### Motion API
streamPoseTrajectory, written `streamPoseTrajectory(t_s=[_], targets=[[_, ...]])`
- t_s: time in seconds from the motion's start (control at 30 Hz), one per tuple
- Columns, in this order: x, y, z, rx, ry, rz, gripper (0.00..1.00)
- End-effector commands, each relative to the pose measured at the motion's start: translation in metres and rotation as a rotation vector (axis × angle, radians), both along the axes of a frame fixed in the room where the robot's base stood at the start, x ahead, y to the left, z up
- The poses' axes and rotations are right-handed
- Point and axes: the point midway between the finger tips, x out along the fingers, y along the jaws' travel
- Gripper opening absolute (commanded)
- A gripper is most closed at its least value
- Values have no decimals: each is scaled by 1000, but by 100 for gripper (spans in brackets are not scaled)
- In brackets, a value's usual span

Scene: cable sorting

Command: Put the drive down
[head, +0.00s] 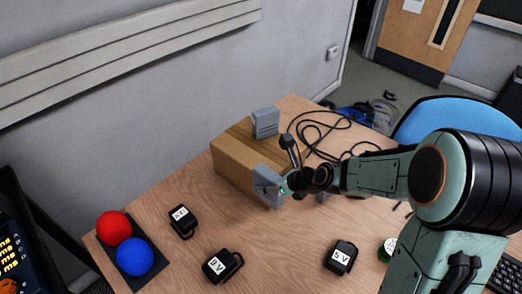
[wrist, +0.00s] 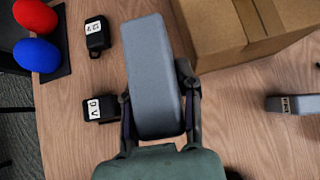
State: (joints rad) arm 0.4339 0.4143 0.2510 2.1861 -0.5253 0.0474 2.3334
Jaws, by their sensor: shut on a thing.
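The drive (head: 267,188) is a grey box with rounded edges, held upright in front of the cardboard box. In the wrist view, the drive (wrist: 155,75) fills the middle of the picture. My gripper (head: 285,186) is shut on it, with one finger on each side in the wrist view (wrist: 156,98). I cannot tell whether the drive's lower edge touches the table. A second grey drive-like box (head: 265,122) appears to stand on top of the cardboard box.
The cardboard box (head: 235,177) is right behind the held drive. Black adapters (head: 181,220) (head: 222,265) (head: 341,257) lie on the wooden table (head: 285,245). Red (head: 113,227) and blue (head: 134,256) balls sit on a dark tray. A labelled grey block (wrist: 293,104) lies right.

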Motion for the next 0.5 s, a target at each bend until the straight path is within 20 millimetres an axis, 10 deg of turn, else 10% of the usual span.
streamPoseTrajectory(t_s=[0.3, 0.5], targets=[[21, 28, 117, -1, -8, 62, 0], [35, 23, 124, 5, 1, 44, 0]])
